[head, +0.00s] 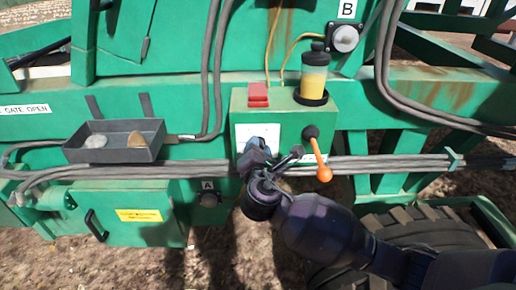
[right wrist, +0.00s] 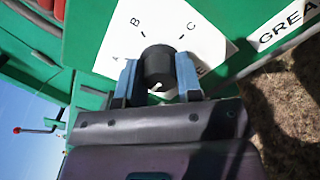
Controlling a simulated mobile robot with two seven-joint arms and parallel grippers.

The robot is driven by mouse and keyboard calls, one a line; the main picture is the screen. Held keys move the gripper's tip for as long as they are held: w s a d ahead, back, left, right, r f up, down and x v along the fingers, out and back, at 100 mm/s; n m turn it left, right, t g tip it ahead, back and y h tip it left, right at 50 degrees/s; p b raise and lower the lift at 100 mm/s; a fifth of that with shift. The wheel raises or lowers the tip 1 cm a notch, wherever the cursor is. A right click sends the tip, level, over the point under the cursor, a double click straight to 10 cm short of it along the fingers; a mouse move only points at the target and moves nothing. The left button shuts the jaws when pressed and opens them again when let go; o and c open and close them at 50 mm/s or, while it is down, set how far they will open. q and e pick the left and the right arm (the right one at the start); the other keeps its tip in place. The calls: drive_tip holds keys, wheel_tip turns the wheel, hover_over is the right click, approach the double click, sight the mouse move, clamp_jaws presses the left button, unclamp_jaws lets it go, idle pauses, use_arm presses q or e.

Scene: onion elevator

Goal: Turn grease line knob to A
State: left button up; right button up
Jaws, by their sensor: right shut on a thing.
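The grease line knob (right wrist: 159,63) is a black round knob on a white plate (right wrist: 112,40) in the right wrist view. The letters A, B and C show around it, with A at its left and another letter partly hidden at its right. A small white mark shows on the knob's lower edge; I cannot tell which letter it lines up with. My right gripper (right wrist: 158,80) is shut on the knob, one blue finger on each side. In the head view my right gripper (head: 258,148) is at the green box and hides the knob. My left gripper is out of view.
The green box (head: 283,112) carries a red switch (head: 258,94), an amber reservoir (head: 314,77) and an orange-handled lever (head: 322,170) close right of my gripper. A tray (head: 113,151) with two lumps sits left.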

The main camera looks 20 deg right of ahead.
drive_tip(key=shift+f+m, duration=0.1)
drive_tip(key=shift+m, duration=1.1)
drive_tip(key=m+b, duration=0.1)
drive_tip(key=m, duration=0.2)
drive_tip(key=m+b, duration=0.1)
drive_tip(key=m, duration=0.2)
drive_tip(key=shift+m, duration=0.4)
drive_tip(key=shift+m+b, duration=0.3)
drive_tip(key=shift+m, duration=1)
drive_tip(key=o, duration=0.9)
drive_tip(key=shift+o, duration=0.2)
